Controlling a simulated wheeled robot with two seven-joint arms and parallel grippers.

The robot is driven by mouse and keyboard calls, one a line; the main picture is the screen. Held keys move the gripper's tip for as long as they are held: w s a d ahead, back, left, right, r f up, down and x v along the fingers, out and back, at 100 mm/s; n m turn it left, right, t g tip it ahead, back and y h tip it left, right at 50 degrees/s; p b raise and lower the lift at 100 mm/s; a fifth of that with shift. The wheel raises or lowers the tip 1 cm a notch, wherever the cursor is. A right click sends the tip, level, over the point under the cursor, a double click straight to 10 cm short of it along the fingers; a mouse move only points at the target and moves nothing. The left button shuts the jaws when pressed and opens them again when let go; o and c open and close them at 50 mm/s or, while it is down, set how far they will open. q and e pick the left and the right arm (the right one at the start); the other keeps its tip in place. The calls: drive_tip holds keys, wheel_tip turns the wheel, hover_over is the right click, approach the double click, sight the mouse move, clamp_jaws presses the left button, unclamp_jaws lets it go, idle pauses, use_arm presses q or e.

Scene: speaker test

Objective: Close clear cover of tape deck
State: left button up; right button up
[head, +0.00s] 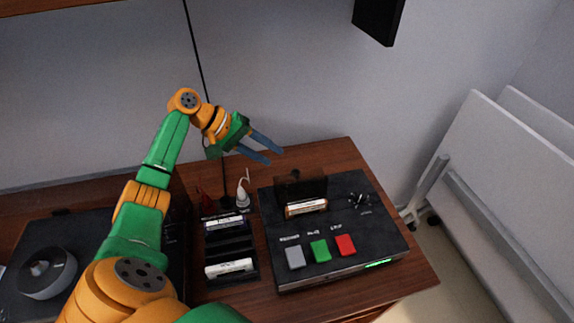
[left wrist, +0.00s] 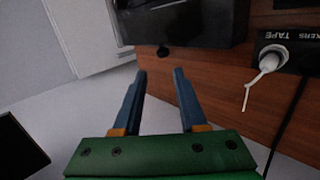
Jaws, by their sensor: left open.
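The black tape deck (head: 346,220) stands on the right part of the wooden table. Its dark clear cover (head: 301,188) stands upright at the back of the deck's slot. A cassette (head: 306,209) with an orange and white edge sits in front of the cover. In the left wrist view only part of the deck (left wrist: 190,22) shows, at the top. My left gripper (head: 274,151) is open and empty, above and behind the deck, up and left of the cover. Its two blue fingers (left wrist: 160,75) are apart in the left wrist view. My right gripper is not in view.
A black rack (head: 229,250) with cassettes stands left of the deck. A white plug on a black panel (head: 243,190) is behind the rack. Grey, green and red buttons (head: 320,250) are on the deck's front. White boards (head: 505,170) lean at the right.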

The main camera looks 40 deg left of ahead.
sight(299, 182)
use_arm(q)
drive_tip(key=x, duration=0.7)
drive_tip(key=shift+d+f+p, duration=0.25)
drive_tip(key=shift+f+p, duration=0.1)
drive_tip(key=shift+f, duration=0.05)
drive_tip(key=shift+s, duration=0.2)
clamp_jaws()
idle(0.8)
